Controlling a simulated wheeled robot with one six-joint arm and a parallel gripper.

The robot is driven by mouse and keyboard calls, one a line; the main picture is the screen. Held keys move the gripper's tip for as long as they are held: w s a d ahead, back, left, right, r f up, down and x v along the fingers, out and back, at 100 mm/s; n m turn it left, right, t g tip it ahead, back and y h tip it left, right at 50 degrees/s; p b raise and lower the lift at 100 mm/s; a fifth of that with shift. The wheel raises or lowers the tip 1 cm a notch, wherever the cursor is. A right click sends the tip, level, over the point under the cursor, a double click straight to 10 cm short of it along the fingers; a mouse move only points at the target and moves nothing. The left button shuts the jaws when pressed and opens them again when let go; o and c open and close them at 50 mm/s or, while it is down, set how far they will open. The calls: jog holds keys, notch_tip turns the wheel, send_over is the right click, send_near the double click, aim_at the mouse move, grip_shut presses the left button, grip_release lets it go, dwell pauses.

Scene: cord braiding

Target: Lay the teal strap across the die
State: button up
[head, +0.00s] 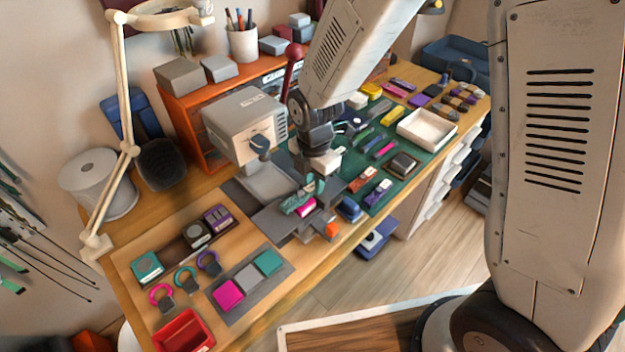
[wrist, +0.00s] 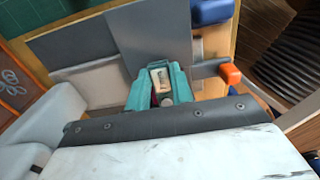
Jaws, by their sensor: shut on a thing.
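My gripper (wrist: 160,90) is low over the grey plates at the press's foot, also visible in the head view (head: 307,195). Its teal sides close around a small pale piece (wrist: 159,77) with a reddish edge. I cannot tell whether any of the teal there is the strap. A bright pink piece (head: 307,206) shows beside the fingers in the head view. A teal loop (head: 185,277) lies on the bench at the lower left, between a magenta and a purple one. The die cannot be singled out among the grey plates (wrist: 150,40).
The grey press (head: 243,124) with a red-knobbed lever stands behind the plates. An orange knob (wrist: 230,74) sticks out close on the right in the wrist view. A blue block (head: 350,209) stands nearby. A mat (head: 222,312) with colored blocks lies at left.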

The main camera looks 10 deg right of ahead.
jog(key=shift+f, duration=0.3)
dwell(0.5)
jog(key=o, duration=1)
jog(key=shift+o, duration=0.2)
jog(key=shift+r, duration=0.15)
notch_tip(320, 180, up, 8)
jog(key=shift+f, duration=0.2)
